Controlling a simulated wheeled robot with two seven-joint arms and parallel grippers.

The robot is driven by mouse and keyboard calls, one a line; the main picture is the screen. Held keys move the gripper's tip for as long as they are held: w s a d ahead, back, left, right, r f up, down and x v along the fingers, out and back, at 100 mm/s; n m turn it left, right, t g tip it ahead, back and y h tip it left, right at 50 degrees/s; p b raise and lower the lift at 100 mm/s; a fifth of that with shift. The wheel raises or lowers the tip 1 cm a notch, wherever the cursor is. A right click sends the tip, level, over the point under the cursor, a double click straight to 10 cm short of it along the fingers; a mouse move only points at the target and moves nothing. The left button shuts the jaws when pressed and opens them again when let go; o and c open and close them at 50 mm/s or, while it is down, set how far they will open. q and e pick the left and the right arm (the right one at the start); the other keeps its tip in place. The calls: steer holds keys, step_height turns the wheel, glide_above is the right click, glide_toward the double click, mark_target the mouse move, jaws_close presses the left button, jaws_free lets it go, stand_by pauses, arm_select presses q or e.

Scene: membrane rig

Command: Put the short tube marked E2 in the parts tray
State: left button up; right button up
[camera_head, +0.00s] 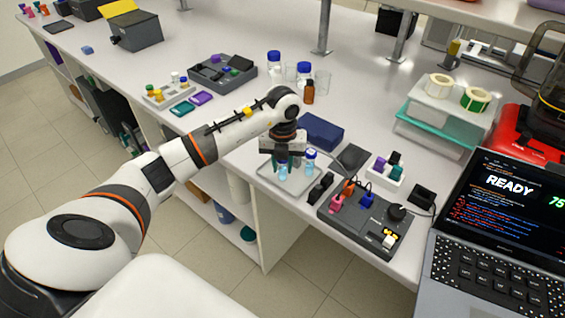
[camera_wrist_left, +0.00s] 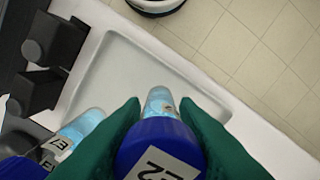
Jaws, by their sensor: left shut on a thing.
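My left gripper (camera_head: 283,160) points down and is shut on the short tube marked E2 (camera_head: 283,170). In the left wrist view its dark green fingers (camera_wrist_left: 160,125) sit on both sides of the tube, whose blue cap (camera_wrist_left: 160,150) carries the E2 label. The tube is upright with pale blue contents. A shallow pale tray (camera_wrist_left: 125,70) lies below it; in the head view its rim (camera_head: 263,179) shows around the gripper. I cannot tell whether the tube touches the tray. A second blue-capped tube (camera_head: 310,160) stands close on the right; its label is only partly readable. My right gripper is not in view.
Black clips (camera_head: 320,187) and a control box with coloured plugs (camera_head: 365,222) stand right of the tray. A dark blue box (camera_head: 321,131) and bottles (camera_head: 308,92) are behind. A dark compartment tray (camera_head: 222,74) lies farther back. The bench's front edge is close.

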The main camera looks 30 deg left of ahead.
arm_select(q)
steer(key=o, duration=0.9)
steer(key=shift+o, duration=0.2)
step_height(320, 180, up, 11)
steer(key=shift+w+r+b, duration=0.1)
steer(key=shift+r+b, duration=0.1)
steer(key=shift+b, duration=0.8)
steer(key=shift+r, duration=0.4)
